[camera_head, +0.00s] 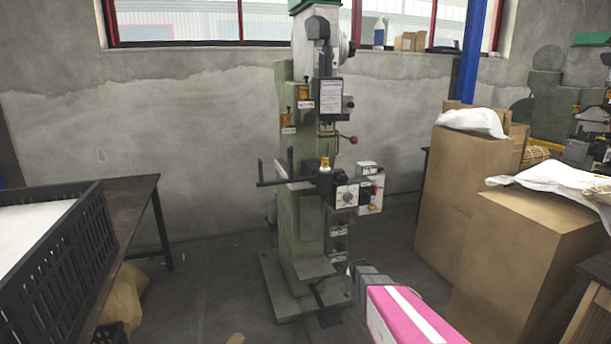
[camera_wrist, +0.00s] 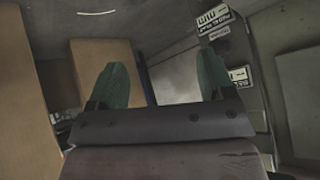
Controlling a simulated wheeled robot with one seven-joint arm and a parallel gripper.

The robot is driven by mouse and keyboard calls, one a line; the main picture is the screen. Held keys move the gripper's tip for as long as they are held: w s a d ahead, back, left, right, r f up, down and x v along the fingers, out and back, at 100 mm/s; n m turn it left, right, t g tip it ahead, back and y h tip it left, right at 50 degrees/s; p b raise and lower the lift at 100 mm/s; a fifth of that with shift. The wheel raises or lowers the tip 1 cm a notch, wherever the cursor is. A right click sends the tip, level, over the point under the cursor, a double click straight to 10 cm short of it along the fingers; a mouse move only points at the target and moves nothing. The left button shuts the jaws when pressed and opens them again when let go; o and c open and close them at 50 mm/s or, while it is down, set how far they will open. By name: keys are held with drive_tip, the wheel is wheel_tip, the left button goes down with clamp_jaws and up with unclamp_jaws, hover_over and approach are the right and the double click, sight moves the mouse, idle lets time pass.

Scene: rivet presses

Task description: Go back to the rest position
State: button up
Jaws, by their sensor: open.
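My gripper (camera_head: 350,280) is at the lower middle of the head view, at the end of my pink and white arm, in front of the green press's foot. In the wrist view my gripper (camera_wrist: 162,80) shows two green fingers standing wide apart, with nothing between them. The gripper is open and empty. The green rivet press (camera_head: 310,200) stands upright at the centre of the head view. Its column also seems to show at the right of the wrist view (camera_wrist: 298,95), with labels beside it.
A black crate (camera_head: 60,270) stands on a dark table (camera_head: 130,205) at left. Tall cardboard boxes (camera_head: 462,190) and a nearer box (camera_head: 520,260) with white sacking stand at right, close to my arm. A blue post (camera_head: 470,60) rises behind. Floor between table and press is mostly clear.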

drive_tip(key=s+a+r+n+g, duration=0.1)
drive_tip(key=s+r, duration=0.3)
drive_tip(key=s, duration=0.5)
drive_tip(key=s+a+r+n+g+y, duration=0.1)
drive_tip(key=s+r+g, duration=0.3)
drive_tip(key=s, duration=0.6)
drive_tip(key=s+a+r+n+g, duration=0.2)
drive_tip(key=s+r, duration=0.4)
drive_tip(key=s, duration=0.4)
drive_tip(key=shift+a+r+n+g, duration=0.25)
drive_tip(key=shift+n+g, duration=0.15)
drive_tip(key=shift+g, duration=0.1)
drive_tip(key=shift+f, duration=0.1)
